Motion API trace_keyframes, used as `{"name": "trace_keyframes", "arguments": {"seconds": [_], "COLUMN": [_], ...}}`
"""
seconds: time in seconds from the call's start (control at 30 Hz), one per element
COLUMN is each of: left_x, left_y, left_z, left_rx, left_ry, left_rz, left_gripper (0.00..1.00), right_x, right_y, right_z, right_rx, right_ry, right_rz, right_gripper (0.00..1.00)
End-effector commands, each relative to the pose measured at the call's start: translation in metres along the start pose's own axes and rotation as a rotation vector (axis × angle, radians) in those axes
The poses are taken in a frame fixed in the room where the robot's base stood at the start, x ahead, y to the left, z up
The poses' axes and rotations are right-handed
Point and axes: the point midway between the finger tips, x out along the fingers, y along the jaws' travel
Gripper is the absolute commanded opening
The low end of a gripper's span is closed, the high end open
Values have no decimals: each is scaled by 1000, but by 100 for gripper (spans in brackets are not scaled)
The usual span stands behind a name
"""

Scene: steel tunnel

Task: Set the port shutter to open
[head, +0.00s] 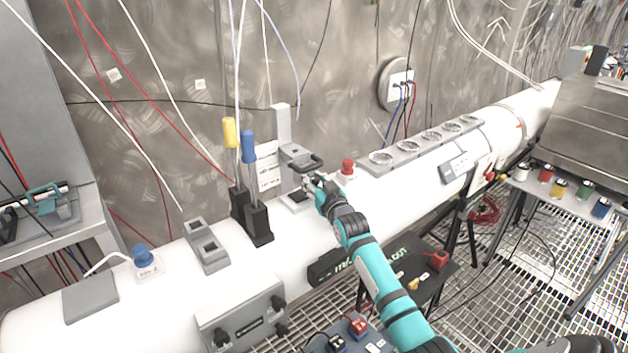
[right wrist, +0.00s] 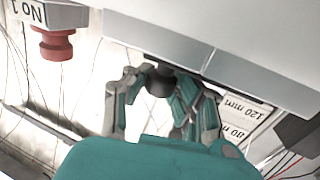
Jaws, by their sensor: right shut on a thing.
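I cannot tell for sure which fixture is the port shutter, as no label naming it is readable. A grey upright slide unit (head: 283,125) stands on the white pipe, with a grey block and a dark handle (head: 305,163). My right gripper (head: 318,184) is at this unit, just below the block's front. In the right wrist view, my right gripper (right wrist: 155,98) has its fingers closed around a dark round grip (right wrist: 159,82) under the big grey block (right wrist: 225,60). Label plates reading "120 mm" (right wrist: 243,110) are beside it. My left gripper is not in view.
A yellow-handled lever (head: 230,132) and a blue-handled lever (head: 248,147) stand left of the slide unit. A red button (head: 347,167) is close on its right; it also shows in the right wrist view (right wrist: 54,44). A rail with glass discs (head: 432,137) runs further right.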

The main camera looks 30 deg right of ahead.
Motion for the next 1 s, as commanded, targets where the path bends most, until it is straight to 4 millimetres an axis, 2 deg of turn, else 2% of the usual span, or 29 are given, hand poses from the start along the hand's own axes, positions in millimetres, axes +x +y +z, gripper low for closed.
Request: {"name": "trace_keyframes", "arguments": {"seconds": [0.37,0.47,0.6,0.7,1.0], "left_x": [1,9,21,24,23], "left_y": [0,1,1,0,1], "left_z": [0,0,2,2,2], "left_rx": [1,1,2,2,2], "left_ry": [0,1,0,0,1], "left_rz": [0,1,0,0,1], "left_gripper": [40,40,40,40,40], "right_x": [-1,2,8,10,10], "right_y": [0,10,33,43,45], "right_z": [5,8,9,8,8], "right_rx": [0,-3,-6,-4,-1], "right_ry": [-8,-8,-9,-11,-16], "right_rz": [-1,0,1,2,3], "right_gripper": [0,0,0,0,0]}}
